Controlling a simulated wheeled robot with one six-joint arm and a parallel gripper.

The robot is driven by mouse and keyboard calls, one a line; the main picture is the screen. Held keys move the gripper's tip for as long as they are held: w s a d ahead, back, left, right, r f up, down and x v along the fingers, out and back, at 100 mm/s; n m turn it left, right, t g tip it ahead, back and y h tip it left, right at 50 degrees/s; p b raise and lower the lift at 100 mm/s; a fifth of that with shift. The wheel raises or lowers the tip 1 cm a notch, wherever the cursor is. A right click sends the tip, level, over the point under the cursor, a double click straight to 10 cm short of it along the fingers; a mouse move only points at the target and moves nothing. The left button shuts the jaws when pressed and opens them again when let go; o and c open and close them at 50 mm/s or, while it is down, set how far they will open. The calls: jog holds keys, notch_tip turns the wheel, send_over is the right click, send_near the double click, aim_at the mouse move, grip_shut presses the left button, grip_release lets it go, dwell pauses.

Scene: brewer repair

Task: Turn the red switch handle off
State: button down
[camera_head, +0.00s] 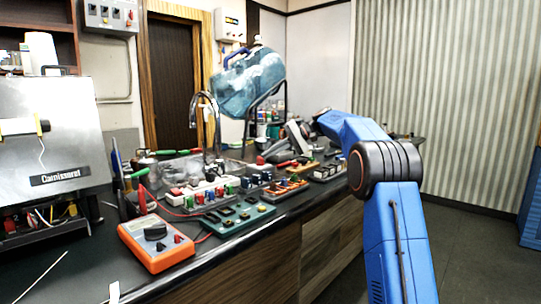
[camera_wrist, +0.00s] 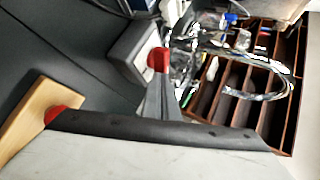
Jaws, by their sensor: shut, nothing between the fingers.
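A red handle (camera_head: 285,163) lies beside a small wooden base on the counter in the head view. I cannot tell for sure that it is the switch handle. In the wrist view a red piece (camera_wrist: 55,114) shows at the edge of a wooden board (camera_wrist: 22,118), partly hidden by a dark bar. Another red piece (camera_wrist: 158,60) sits at the tip of a grey wedge. My gripper (camera_head: 298,138) is shut and empty, low over the far part of the counter, close to the red handle. Whether they touch cannot be seen.
An orange multimeter (camera_head: 156,241) and a green terminal board (camera_head: 232,217) lie on the near counter. Several coloured connector blocks stand behind them. A faucet (camera_head: 207,115) and a large blue water bottle (camera_head: 247,82) stand at the back. The floor at right is clear.

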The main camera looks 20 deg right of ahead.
jog(key=shift+w+a, duration=0.4)
jog(key=shift+w, duration=0.3)
jog(key=shift+w+a, duration=0.15)
dwell(0.4)
jog(key=shift+a, duration=0.1)
jog(key=shift+s+a+f, duration=0.15)
jog(key=shift+s+a, duration=0.25)
jog(key=shift+s, duration=0.15)
